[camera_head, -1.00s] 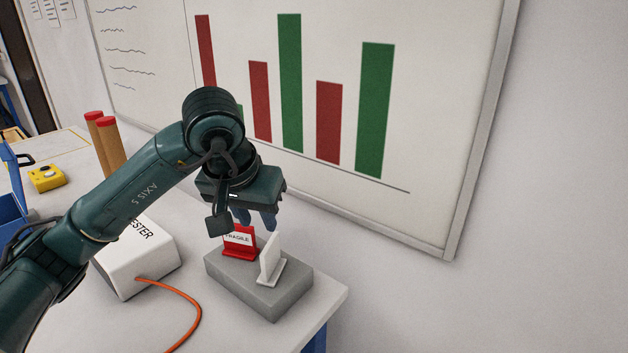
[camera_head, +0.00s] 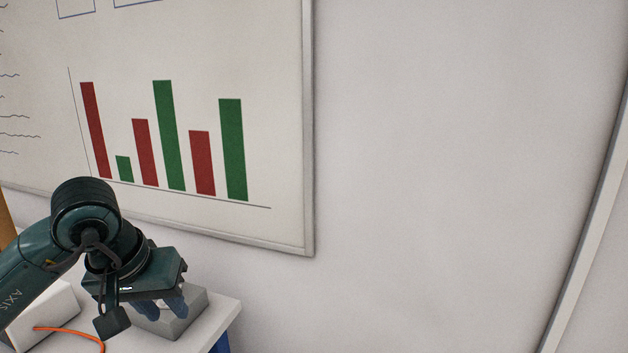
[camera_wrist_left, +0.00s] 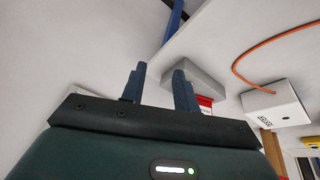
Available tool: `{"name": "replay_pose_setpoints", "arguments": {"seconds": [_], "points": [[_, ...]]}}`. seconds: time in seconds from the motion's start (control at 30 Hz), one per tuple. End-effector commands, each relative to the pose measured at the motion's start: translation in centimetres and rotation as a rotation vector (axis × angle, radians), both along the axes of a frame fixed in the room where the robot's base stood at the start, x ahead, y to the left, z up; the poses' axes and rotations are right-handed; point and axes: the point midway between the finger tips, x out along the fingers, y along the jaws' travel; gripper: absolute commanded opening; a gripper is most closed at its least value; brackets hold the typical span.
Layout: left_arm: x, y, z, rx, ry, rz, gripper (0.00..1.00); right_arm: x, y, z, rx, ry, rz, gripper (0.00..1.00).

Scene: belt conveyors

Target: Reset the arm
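My left gripper (camera_head: 160,308) is in the lower left of the head view, in front of the grey block (camera_head: 192,318) on the table corner. In the left wrist view my left gripper (camera_wrist_left: 158,72) shows two blue fingers standing apart with nothing between them. The grey block (camera_wrist_left: 193,78) lies beyond the fingers there, and the red sign (camera_wrist_left: 205,102) shows partly behind the right finger. In the head view my gripper hides the signs on the block. My right gripper is in neither view.
The white tester box (camera_head: 45,315) with an orange cable (camera_head: 75,332) stands left of the block. The table (camera_head: 222,315) ends just right of the block. A whiteboard (camera_head: 270,100) with a bar chart hangs on the wall behind. Bare wall fills the right.

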Motion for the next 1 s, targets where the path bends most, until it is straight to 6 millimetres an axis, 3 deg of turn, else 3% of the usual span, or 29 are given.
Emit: {"name": "replay_pose_setpoints", "arguments": {"seconds": [0.1, 0.23, 0.33, 0.4, 0.5, 0.63, 0.67, 0.77, 0.83, 1.0], "points": [[-1.9, -5.0, -2.5, -0.254, 0.137, 0.014, 0.3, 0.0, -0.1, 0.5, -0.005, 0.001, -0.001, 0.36], [-5.1, -11.2, -3.7, -0.599, 0.37, 0.094, 0.3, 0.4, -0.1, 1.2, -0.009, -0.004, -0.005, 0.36], [-8.1, -16.0, -2.7, -0.93, 0.668, 0.239, 0.3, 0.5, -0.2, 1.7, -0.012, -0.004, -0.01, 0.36], [-9.6, -18.6, -0.8, -1.171, 0.943, 0.396, 0.3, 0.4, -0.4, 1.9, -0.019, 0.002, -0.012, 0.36], [-9.7, -20.0, 2.2, -1.479, 1.405, 0.685, 0.3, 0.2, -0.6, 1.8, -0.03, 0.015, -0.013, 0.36], [-6.7, -18.1, 3.3, -1.762, 2.092, 1.139, 0.3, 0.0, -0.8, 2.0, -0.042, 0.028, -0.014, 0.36], [-5.8, -17.2, 2.7, 1.792, -2.245, -1.243, 0.3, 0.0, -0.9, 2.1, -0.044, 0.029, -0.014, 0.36], [-3.5, -13.6, -1.7, 1.221, -1.878, -1.078, 0.3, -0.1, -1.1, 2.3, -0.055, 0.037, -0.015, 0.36], [-3.3, -11.2, -6.6, 0.882, -1.609, -0.928, 0.3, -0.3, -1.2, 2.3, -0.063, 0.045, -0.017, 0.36], [-7.2, -7.9, -17.5, 0.354, -1.078, -0.59, 0.3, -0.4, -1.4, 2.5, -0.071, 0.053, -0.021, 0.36]]}}
